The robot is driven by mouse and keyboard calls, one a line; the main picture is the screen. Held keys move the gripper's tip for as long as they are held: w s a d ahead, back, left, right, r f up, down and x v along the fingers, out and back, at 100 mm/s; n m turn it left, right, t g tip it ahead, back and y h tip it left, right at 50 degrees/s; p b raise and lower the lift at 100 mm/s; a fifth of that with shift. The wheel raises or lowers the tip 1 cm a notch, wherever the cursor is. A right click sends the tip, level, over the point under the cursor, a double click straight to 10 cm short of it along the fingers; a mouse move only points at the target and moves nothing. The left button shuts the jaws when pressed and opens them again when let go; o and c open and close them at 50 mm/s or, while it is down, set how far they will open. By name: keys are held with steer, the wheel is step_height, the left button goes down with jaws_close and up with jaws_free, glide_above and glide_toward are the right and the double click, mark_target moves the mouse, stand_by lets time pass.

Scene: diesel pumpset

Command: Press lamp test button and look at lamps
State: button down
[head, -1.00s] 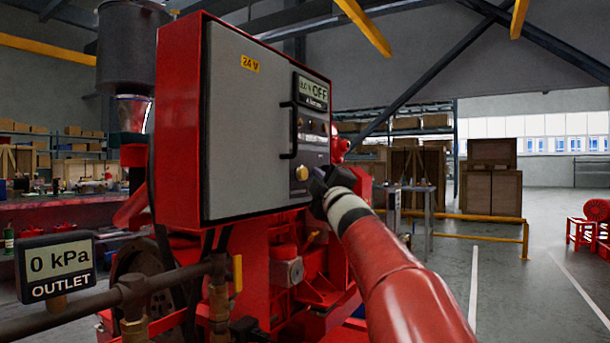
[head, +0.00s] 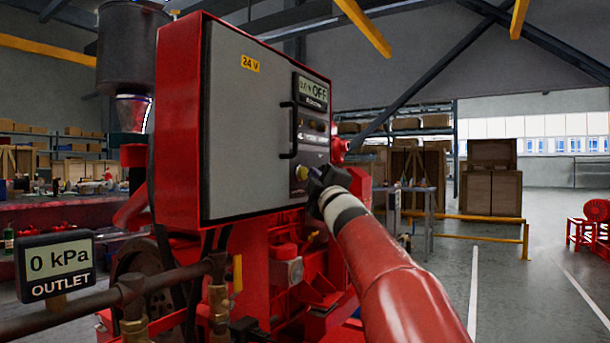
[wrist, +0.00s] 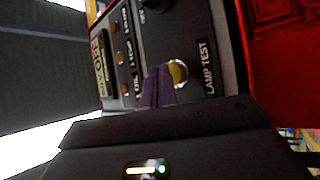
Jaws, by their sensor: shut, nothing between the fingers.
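The lamp test button (wrist: 178,72) is a round gold button beside a "LAMP TEST" label in the wrist view. In the head view my gripper (head: 318,180) is at the panel's lower right. Several small lamps (wrist: 121,57) look dull amber; they show small and dark in the head view (head: 312,124).
A black handle (head: 289,130) stands out left of the lamps. A display (head: 312,91) reading "OFF" is above them. A dark knob (wrist: 155,4) is near the button. Pipes and an outlet gauge (head: 56,264) are at lower left.

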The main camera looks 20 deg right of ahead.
steer(key=shift+w+a, duration=0.3)
steer(key=shift+w, duration=0.05)
stand_by(0.4)
steer(key=shift+s+d, duration=0.5)
steer(key=shift+s, duration=0.2)
stand_by(0.3)
steer(key=s+d, duration=0.1)
steer(key=s, duration=0.1)
steer(key=s+d+p, duration=0.1)
steer(key=s+d, duration=0.1)
steer(key=shift+d, duration=0.1)
stand_by(0.8)
